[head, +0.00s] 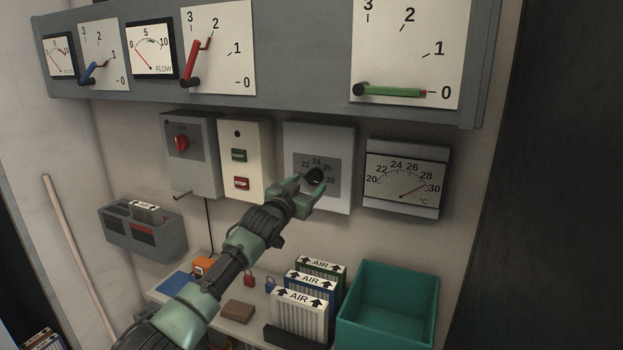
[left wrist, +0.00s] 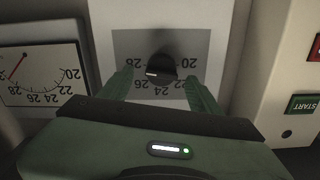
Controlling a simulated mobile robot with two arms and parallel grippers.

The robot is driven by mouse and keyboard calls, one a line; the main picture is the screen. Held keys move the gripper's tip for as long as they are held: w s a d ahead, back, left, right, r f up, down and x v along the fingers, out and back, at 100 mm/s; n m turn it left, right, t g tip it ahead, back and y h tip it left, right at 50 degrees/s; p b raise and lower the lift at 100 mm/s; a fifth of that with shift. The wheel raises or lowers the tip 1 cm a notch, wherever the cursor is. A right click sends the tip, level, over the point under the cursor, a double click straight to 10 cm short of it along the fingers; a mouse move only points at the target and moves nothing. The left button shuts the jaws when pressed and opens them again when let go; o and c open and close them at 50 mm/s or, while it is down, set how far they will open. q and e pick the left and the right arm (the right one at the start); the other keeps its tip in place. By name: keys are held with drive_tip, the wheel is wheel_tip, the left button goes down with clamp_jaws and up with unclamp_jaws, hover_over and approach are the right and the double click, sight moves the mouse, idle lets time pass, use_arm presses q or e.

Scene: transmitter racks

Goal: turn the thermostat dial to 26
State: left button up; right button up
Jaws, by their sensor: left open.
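The thermostat (head: 335,135) is a pale grey box on the wall with a darker scale plate and a black round dial (head: 315,175). In the left wrist view, which is upside down, the dial (left wrist: 161,67) has a white mark pointing toward the 26–28 side of the scale; the exact value is hard to read. My left gripper (head: 311,187) is open in front of the dial. In the left wrist view its fingers (left wrist: 161,78) stand on either side of the dial with gaps. My right gripper is not in view.
A temperature gauge (head: 407,175) hangs right of the thermostat, its needle near 30. A start/stop button box (head: 245,135) and a red-knob switch box (head: 188,135) are left. Below are a teal bin (head: 388,300) and AIR filters (head: 300,315). Large meters sit above.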

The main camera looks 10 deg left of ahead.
sight(311, 181)
use_arm(q)
drive_tip(key=shift+w+d, duration=0.15)
drive_tip(key=shift+w, duration=0.95)
drive_tip(key=shift+w+d+p, duration=0.1)
drive_tip(key=shift+w+p, duration=0.3)
drive_tip(key=shift+w, duration=0.1)
drive_tip(key=shift+w, duration=0.15)
drive_tip(key=c, duration=1.3)
